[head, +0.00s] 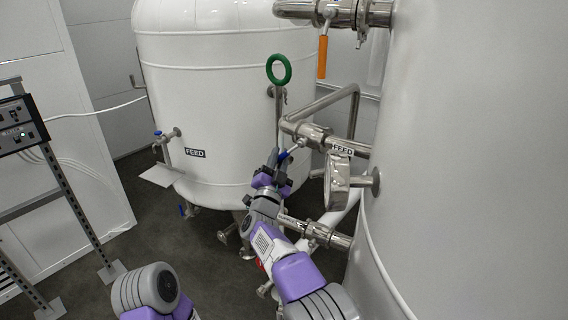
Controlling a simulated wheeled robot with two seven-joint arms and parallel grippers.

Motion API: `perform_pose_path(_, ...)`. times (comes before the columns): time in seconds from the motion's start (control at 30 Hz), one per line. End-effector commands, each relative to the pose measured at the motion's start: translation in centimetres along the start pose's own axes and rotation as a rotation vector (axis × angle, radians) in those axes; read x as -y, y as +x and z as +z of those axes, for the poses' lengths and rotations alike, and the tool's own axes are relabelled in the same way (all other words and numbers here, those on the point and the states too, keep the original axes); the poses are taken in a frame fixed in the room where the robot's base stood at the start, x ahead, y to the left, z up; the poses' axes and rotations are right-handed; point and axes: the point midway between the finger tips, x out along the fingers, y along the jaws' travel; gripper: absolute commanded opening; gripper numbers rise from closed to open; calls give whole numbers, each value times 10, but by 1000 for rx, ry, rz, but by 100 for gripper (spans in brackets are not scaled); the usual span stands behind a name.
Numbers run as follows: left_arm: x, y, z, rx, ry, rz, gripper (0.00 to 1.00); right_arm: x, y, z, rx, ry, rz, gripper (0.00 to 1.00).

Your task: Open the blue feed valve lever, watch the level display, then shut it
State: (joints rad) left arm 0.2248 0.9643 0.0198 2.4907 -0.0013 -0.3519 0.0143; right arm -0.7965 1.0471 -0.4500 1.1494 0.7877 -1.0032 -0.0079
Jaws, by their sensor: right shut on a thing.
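My right gripper (281,160) reaches up from below and is shut on the lever's blue end. The jaws partly hide the lever. My left arm shows only in part at the bottom left, and its gripper is out of view. I cannot make out a level display reading. A round gauge (337,186) on the right tank is seen nearly edge-on, with its face hidden.
A second small blue-handled valve (158,135) with a FEED label is on the left tank (215,95). A green ring handle (279,69) and an orange lever (323,57) are above. Pipes crowd my right gripper. A rack with a control box (18,125) stands left.

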Motion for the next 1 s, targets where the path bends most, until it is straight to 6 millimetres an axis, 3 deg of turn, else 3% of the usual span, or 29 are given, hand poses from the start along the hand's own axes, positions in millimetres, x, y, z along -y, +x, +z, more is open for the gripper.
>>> perform_pose_path(0.37,0,0,0,0,0,0,43,2,1,-2,-3,6,-3,0)
perform_pose_path(0.4,0,0,0,0,0,0,43,3,1,-2,-3,6,-3,28)
perform_pose_path(0.5,0,0,0,0,0,0,43,2,1,-1,-3,5,-3,40)
perform_pose_path(0.83,0,0,0,0,0,0,43,1,-2,0,-1,3,-1,40)
perform_pose_path(1.0,0,0,0,0,0,0,43,2,-18,0,0,4,0,40)
